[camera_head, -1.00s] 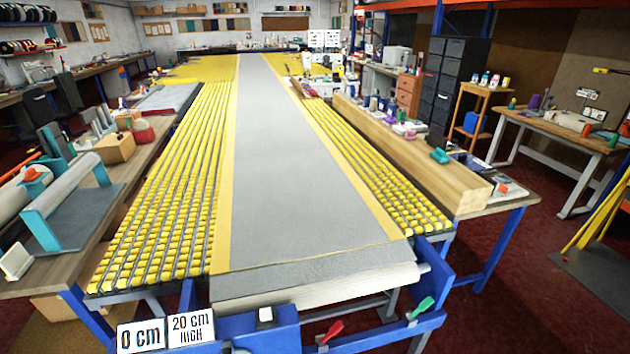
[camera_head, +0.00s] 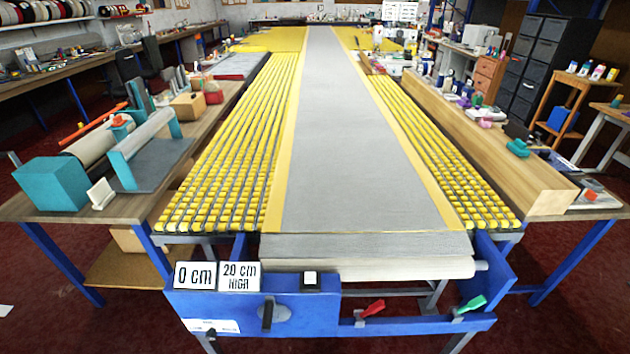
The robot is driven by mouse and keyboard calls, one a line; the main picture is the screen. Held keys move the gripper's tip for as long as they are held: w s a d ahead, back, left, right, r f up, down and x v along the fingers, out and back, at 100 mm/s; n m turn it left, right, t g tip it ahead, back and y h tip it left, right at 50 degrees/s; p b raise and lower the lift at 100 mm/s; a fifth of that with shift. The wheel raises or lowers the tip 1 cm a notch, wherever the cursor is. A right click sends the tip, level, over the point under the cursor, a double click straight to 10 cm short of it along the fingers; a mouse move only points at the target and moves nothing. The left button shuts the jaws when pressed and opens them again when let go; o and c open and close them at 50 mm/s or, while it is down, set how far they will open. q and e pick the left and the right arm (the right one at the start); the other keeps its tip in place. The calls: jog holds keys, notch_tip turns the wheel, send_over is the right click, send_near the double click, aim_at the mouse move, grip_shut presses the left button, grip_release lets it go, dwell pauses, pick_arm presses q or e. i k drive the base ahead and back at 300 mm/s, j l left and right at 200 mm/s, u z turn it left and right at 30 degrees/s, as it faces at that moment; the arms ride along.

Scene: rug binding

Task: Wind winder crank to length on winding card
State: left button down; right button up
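The blue winder frame (camera_head: 235,309) stands at the front end of the long table. A black crank handle (camera_head: 268,313) shows on its front face. Two white cards sit on top of the frame at left: one reads "0 cm" (camera_head: 194,275) and the other "20 cm HIGH" (camera_head: 239,276). A pale roll (camera_head: 375,269) lies across the winder under the end of the grey rug (camera_head: 340,150). A red lever (camera_head: 371,308) and a green lever (camera_head: 470,305) are on the lower front rail. Neither of my grippers is in view.
Yellow roller beds (camera_head: 232,150) flank the rug. A left bench (camera_head: 110,206) holds a teal box (camera_head: 52,184) and a teal-ended roll stand (camera_head: 147,137). A long wooden beam (camera_head: 480,142) lies at right. Red floor (camera_head: 60,330) is open at the front left.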

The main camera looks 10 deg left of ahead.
aim_at(270, 313)
jog(key=u, duration=0.85)
